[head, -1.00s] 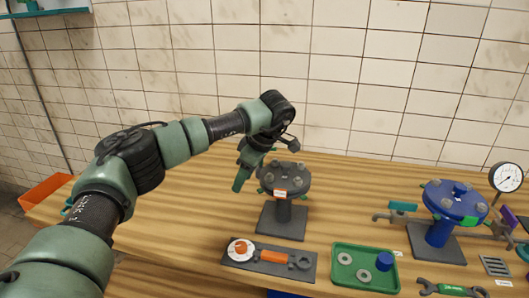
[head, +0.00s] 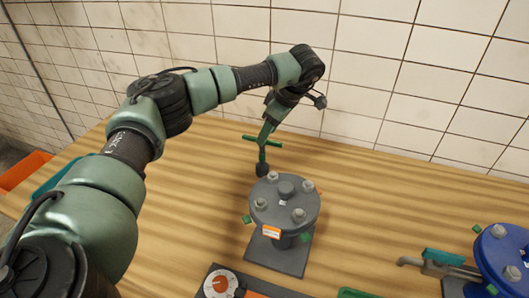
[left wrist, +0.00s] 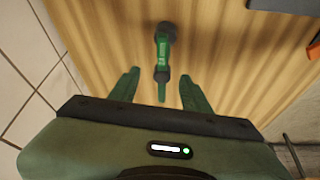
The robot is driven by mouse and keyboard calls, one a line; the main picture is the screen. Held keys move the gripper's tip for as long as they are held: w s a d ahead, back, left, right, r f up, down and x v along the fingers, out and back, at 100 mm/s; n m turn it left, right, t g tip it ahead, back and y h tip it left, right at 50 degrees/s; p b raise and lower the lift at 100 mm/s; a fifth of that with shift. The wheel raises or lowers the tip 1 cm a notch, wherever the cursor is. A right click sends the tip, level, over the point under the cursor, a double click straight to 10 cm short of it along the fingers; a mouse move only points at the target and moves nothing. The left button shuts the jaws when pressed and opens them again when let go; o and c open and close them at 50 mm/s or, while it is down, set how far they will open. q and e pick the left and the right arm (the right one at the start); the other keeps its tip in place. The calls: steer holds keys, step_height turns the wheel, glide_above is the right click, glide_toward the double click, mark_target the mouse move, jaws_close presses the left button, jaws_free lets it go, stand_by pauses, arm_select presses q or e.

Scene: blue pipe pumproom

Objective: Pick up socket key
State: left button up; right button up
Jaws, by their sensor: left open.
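The socket key (head: 262,157) has a green shaft and a dark round socket end. In the head view it is on the wooden table just behind the grey flange stand, with its upper part overlapped by my left gripper (head: 267,131). In the left wrist view the socket key (left wrist: 165,51) runs away from me, dark end farthest, with its near part between the fingers. My left gripper (left wrist: 159,75) is open there, one green finger on each side of the key with gaps visible. I cannot tell the height left between fingers and key. My right gripper is not in view.
The grey flange stand (head: 286,207) with bolts is close in front of the key. A blue flange (head: 505,255) stands at the right. A dark tray with an orange-and-white dial (head: 220,284) is at the bottom.

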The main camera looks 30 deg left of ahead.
mark_target(262, 157)
arm_select(q)
steer(key=shift+s+p+x, duration=0.2)
steer(key=shift+p+x, duration=0.3)
steer(key=shift+x, duration=0.4)
steer(key=x, duration=0.2)
steer(key=p+x, duration=0.1)
steer(key=shift+w+d+f, duration=0.1)
steer(key=shift+f, duration=0.55)
jaws_close()
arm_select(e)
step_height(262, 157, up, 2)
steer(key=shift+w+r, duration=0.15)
